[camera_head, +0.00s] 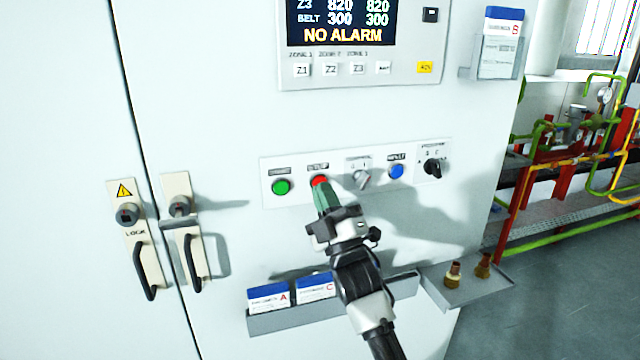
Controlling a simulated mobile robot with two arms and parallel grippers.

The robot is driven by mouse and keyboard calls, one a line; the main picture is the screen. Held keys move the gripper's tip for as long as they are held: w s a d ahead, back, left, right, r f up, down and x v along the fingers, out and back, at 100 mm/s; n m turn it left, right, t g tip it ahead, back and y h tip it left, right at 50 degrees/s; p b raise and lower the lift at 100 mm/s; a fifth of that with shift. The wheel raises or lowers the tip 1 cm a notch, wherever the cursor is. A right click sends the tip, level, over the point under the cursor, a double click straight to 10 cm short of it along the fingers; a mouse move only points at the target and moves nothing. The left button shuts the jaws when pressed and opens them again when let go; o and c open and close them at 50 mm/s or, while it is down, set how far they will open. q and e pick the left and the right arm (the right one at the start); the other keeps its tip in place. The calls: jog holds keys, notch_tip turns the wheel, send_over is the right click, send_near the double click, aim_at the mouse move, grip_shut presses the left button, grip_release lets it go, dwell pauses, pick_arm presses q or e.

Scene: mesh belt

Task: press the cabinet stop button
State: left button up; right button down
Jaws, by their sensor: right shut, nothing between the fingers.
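The red stop button (319,181) sits on the white control strip (271,197) of the cabinet, between the green button (281,187) and a grey selector switch (361,180). My right gripper (322,190) is shut and empty. Its greenish fingertips are right at the red button and cover its lower part. I cannot tell whether they touch it or whether the button is pushed in. A blue button (396,171) and a black rotary knob (432,167) are further right. My left gripper is not in view.
Above is a display panel (440,50) reading "NO ALARM". Below, a grey holder (270,323) carries cards A and C, partly behind my right arm. Door handles (148,270) (194,262) stand out at left.

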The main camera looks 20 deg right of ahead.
jog(key=shift+w, duration=0.15)
jog(key=shift+w, duration=0.25)
jog(key=shift+w+b, duration=0.4)
jog(key=shift+b, duration=0.05)
dwell(0.6)
jog(key=shift+s, duration=0.15)
jog(key=shift+s+p, duration=0.35)
jog(key=shift+s, duration=0.35)
jog(key=s+p, duration=0.1)
jog(key=s, duration=0.4)
jog(key=shift+d+p, duration=0.1)
jog(key=shift+p, duration=0.25)
